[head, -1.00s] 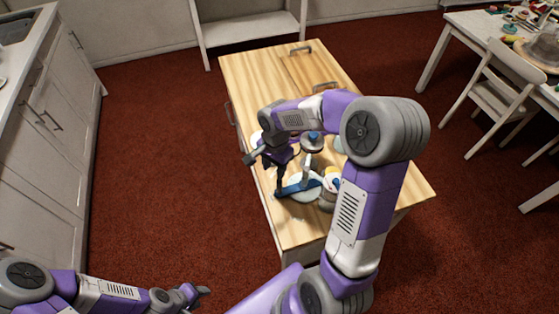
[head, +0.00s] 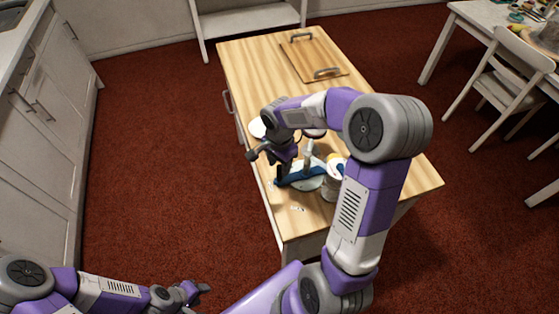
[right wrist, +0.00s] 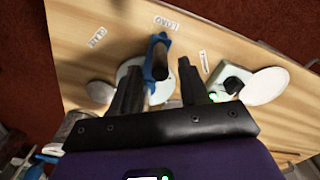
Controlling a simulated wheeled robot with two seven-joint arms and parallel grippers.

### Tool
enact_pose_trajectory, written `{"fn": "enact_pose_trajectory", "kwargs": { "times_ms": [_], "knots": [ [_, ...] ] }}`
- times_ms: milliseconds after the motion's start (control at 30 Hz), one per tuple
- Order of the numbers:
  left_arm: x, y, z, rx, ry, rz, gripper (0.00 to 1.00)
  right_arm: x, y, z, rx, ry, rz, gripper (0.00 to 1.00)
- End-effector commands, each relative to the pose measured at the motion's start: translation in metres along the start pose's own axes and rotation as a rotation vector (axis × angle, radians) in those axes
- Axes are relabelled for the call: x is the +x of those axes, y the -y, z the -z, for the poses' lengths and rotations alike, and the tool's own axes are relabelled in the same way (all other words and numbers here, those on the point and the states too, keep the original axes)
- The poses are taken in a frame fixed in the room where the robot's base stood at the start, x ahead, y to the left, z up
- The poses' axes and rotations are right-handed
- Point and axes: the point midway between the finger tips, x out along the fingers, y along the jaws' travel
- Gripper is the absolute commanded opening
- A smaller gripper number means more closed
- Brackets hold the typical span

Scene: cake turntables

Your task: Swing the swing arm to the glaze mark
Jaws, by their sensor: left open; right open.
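The blue swing arm (head: 305,173) lies over a white round turntable plate (head: 308,185) on the wooden table. In the right wrist view the blue swing arm (right wrist: 151,62) points towards a label reading roughly "LOAD" (right wrist: 165,23). A label that looks like the glaze mark (right wrist: 97,37) lies to its left. A dark upright handle (right wrist: 163,62) at the swing arm shows between the spread fingers of my right gripper (right wrist: 160,90), with a gap on each side. My right gripper (head: 281,172) is over the arm's left end in the head view. My left gripper (head: 199,292) is open and empty, off the table.
A wooden board with two handles (head: 313,57) lies at the table's far end. White cabinets (head: 40,130) stand left.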

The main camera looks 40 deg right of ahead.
Motion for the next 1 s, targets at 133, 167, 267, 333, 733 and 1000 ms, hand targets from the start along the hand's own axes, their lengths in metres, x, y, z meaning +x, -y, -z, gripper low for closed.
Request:
{"fn": "enact_pose_trajectory", "kwargs": {
  "times_ms": [133,167,267,333,733,1000],
  "knots": [
    [0.002,0.001,0.000,0.000,0.000,0.000,0.43,0.003,0.000,0.000,0.000,0.000,0.001,0.28],
    [0.002,0.001,0.000,0.000,0.000,0.000,0.43,0.003,0.000,0.000,0.000,0.000,0.001,0.23],
    [0.001,0.001,0.000,0.000,0.000,0.000,0.43,0.002,0.000,0.000,0.000,0.000,0.001,0.08],
    [0.001,0.001,0.000,0.000,0.000,0.000,0.43,0.002,0.000,0.000,0.000,0.000,0.001,0.02],
    [0.005,0.002,0.000,0.000,0.000,0.000,0.43,0.002,-0.009,-0.003,0.001,-0.001,0.002,0.02],
    [0.008,0.003,0.000,0.000,0.000,0.000,0.43,0.002,-0.025,-0.008,0.002,-0.002,0.003,0.02]
  ]
}}
